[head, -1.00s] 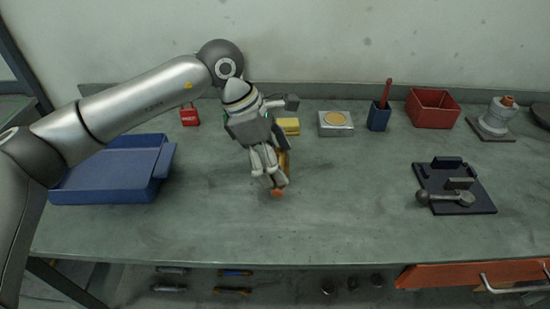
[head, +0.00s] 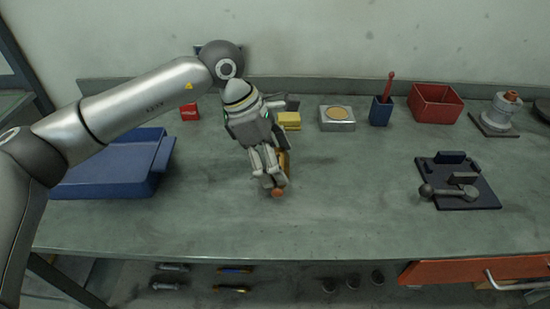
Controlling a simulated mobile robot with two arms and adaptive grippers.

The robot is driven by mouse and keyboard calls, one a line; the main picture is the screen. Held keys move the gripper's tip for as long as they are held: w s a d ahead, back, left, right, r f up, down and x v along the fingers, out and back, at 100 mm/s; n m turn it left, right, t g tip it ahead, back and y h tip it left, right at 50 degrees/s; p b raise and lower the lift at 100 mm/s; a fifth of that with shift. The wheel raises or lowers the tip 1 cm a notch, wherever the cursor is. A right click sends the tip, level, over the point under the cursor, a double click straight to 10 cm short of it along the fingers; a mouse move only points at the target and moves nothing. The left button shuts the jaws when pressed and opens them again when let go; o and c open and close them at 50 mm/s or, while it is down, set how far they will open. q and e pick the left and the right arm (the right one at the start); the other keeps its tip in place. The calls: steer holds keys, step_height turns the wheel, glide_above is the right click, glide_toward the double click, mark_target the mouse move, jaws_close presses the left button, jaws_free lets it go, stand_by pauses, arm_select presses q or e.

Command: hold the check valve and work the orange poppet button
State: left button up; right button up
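My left gripper (head: 268,178) is over the middle of the bench, pointing down toward the front. Its fingers are closed around a brass-coloured body, which I take to be the check valve (head: 285,163). The fingers hide most of the valve, and only a strip shows on their right side. The orange poppet button (head: 278,192) sticks out just below the fingertips, at the valve's near end. Whether the valve touches the bench is hard to tell. Nothing is seen touching the button from the front. My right gripper is not in view.
A blue tray (head: 88,185) lies at the left. A red padlock (head: 189,112), yellow block (head: 289,121), silver box (head: 337,126), blue cup (head: 380,113) and red bin (head: 436,101) stand along the back. A dark fixture plate (head: 465,202) is at right. The front middle is clear.

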arm_select(q)
steer(key=shift+f+b, duration=0.5)
steer(key=shift+f, duration=0.15)
steer(key=shift+f+b, duration=0.3)
steer(key=shift+d, duration=0.1)
stand_by(0.8)
